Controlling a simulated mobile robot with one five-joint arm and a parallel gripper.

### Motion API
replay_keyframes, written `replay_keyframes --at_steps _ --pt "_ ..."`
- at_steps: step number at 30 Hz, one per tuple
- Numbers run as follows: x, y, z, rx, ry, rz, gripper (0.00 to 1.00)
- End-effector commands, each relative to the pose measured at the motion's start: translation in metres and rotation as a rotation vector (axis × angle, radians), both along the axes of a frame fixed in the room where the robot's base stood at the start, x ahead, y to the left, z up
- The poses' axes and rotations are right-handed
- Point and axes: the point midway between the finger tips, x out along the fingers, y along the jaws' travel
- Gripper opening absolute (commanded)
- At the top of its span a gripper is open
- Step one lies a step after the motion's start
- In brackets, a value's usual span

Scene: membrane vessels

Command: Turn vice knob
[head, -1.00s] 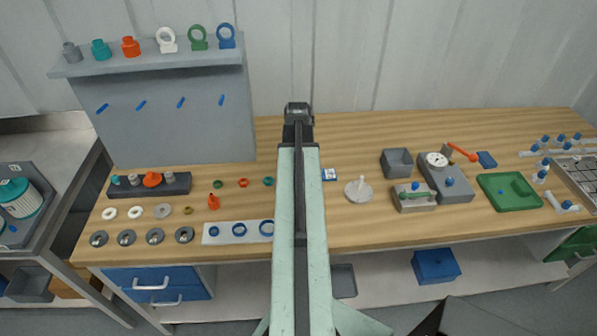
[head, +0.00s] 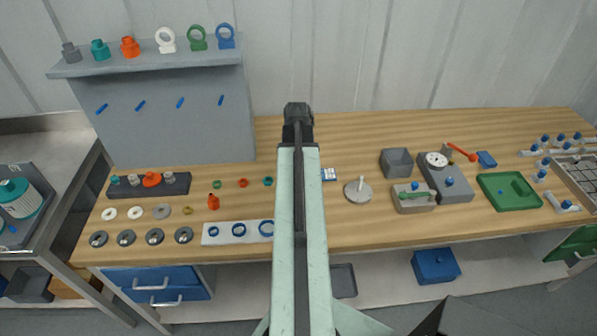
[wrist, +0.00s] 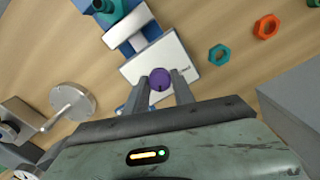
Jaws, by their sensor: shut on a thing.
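The vice shows in the wrist view as a white block (wrist: 178,52) with blue parts (wrist: 113,15) at its upper left. Its round purple knob (wrist: 160,82) sits on the block. My gripper (wrist: 160,75) is shut on the knob, with one finger on each side of it. My fingers are hidden in that view.
A grey disc with an upright pin (head: 358,190) stands right of my arm. Farther right are a grey open box (head: 396,162), a dial gauge block (head: 444,180) and a green tray (head: 509,190). Coloured nuts (head: 243,182) and a white ring plate (head: 212,233) lie to the left.

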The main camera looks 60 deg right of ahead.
Motion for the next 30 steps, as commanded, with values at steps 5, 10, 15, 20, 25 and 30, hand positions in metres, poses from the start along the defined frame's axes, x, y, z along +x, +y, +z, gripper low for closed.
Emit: replay_keyframes --at_steps 5,10,15,20,25,30 --pt "0.001 0.0026 -0.0007 0.006 -0.001 -0.155 0.0" --pt "0.0012 0.0028 -0.0007 0.007 -0.001 -0.288 0.0" --pt "0.0015 0.003 -0.0006 0.009 -0.001 -0.389 0.0" --pt "0.0017 0.003 -0.0006 0.009 -0.002 -0.452 0.0" --pt "0.0019 0.0031 -0.0006 0.009 -0.002 -0.49 0.0" --pt "0.0019 0.003 -0.0005 0.009 -0.002 -0.503 0.0"
